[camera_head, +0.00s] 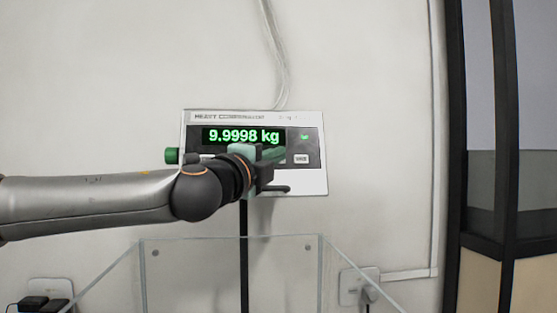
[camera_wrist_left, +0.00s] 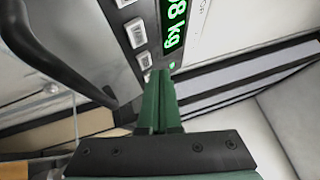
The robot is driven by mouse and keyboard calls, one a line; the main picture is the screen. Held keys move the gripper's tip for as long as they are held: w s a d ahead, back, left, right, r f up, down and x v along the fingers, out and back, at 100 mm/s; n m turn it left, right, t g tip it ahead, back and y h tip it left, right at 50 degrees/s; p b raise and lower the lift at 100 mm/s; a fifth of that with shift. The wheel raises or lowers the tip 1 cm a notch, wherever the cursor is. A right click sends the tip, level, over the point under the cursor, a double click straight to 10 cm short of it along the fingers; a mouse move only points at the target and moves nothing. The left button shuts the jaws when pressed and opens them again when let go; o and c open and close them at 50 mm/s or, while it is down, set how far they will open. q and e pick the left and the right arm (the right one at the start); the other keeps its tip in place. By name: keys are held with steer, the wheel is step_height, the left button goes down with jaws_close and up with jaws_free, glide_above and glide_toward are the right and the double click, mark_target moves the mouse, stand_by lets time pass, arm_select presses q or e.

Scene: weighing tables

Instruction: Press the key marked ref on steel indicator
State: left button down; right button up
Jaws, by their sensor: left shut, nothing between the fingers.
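The steel indicator (camera_head: 315,180) is on the wall side, facing me, with a green lit display (camera_head: 240,137) reading 9.9998 kg. My left gripper (camera_head: 276,154) is shut and empty in front of its key row, hiding several keys. One pale key (camera_head: 301,158) shows just right of the fingers; its label is too small to read surely. In the left wrist view the shut green fingers (camera_wrist_left: 161,75) point at the panel beside the end key (camera_wrist_left: 145,60). Another key (camera_wrist_left: 136,32) lies farther along. I cannot tell whether the fingertips touch, nor which key is ref. My right gripper is not in view.
A green knob (camera_head: 172,156) sits at the indicator's left side. A dark post (camera_head: 244,225) runs below it. Clear panels (camera_head: 230,240) stand below in front. A cable (camera_head: 275,55) runs up the wall. A dark frame (camera_head: 455,120) stands at right.

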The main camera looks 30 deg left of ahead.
arm_select(q)
steer(key=shift+w+a+f, duration=0.15)
steer(key=shift+w+a, duration=0.1)
steer(key=shift+w, duration=0.1)
steer(key=shift+w+a+f, duration=0.1)
steer(key=shift+w+a, duration=0.15)
steer(key=shift+w, duration=0.05)
stand_by(1.0)
steer(key=shift+s, duration=0.1)
steer(key=shift+s+d+r, duration=0.2)
steer(key=shift+s+d, duration=0.25)
steer(key=shift+s, duration=0.1)
steer(key=s+d, duration=0.1)
steer(key=s, duration=0.1)
steer(key=s+d+r, duration=0.1)
steer(key=d, duration=0.1)
steer(key=shift+s+r, duration=0.2)
steer(key=shift+s, duration=0.2)
stand_by(0.9)
